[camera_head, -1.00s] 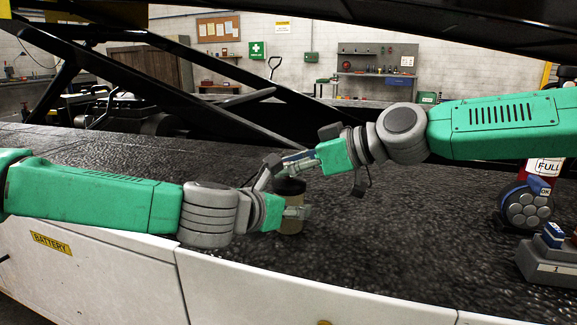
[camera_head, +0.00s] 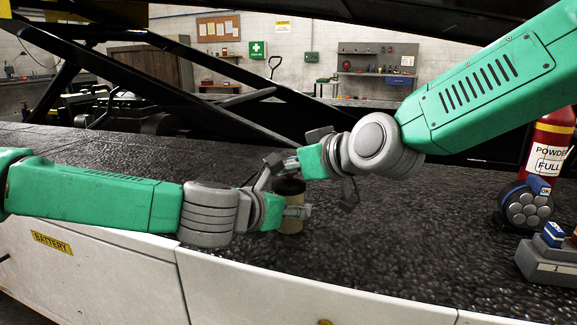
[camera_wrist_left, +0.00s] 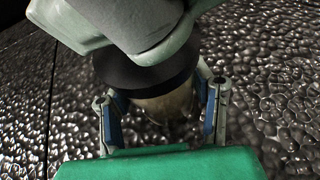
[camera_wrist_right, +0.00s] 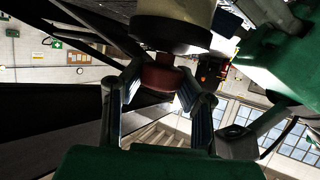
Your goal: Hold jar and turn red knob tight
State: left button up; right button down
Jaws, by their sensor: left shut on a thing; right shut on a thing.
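The jar (camera_head: 290,222) stands upright on the dark belt, beige with a black lid (camera_head: 290,186). My left gripper (camera_head: 293,211) is shut around the jar's body; its blue-padded fingers (camera_wrist_left: 163,110) flank the jar (camera_wrist_left: 165,105) in the left wrist view. The red knob (camera_wrist_right: 162,77) shows in the right wrist view beside the black lid (camera_wrist_right: 172,35). My right gripper (camera_wrist_right: 158,92) is shut on the knob, one finger on each side. In the head view my right gripper (camera_head: 285,165) is at the jar's top and hides the knob.
The textured belt (camera_head: 400,245) is mostly clear around the jar. At the right are a fire extinguisher (camera_head: 550,135), a blue-and-grey round item (camera_head: 525,207) and a grey box with blocks (camera_head: 545,262). A dark diagonal beam (camera_head: 190,100) crosses behind my arms.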

jog(key=shift+m+t+h, duration=0.4)
jog(key=shift+m+h, duration=0.1)
jog(key=c, duration=1.1)
grip_release()
jog(key=shift+c, duration=0.2)
jog(key=shift+y, duration=0.3)
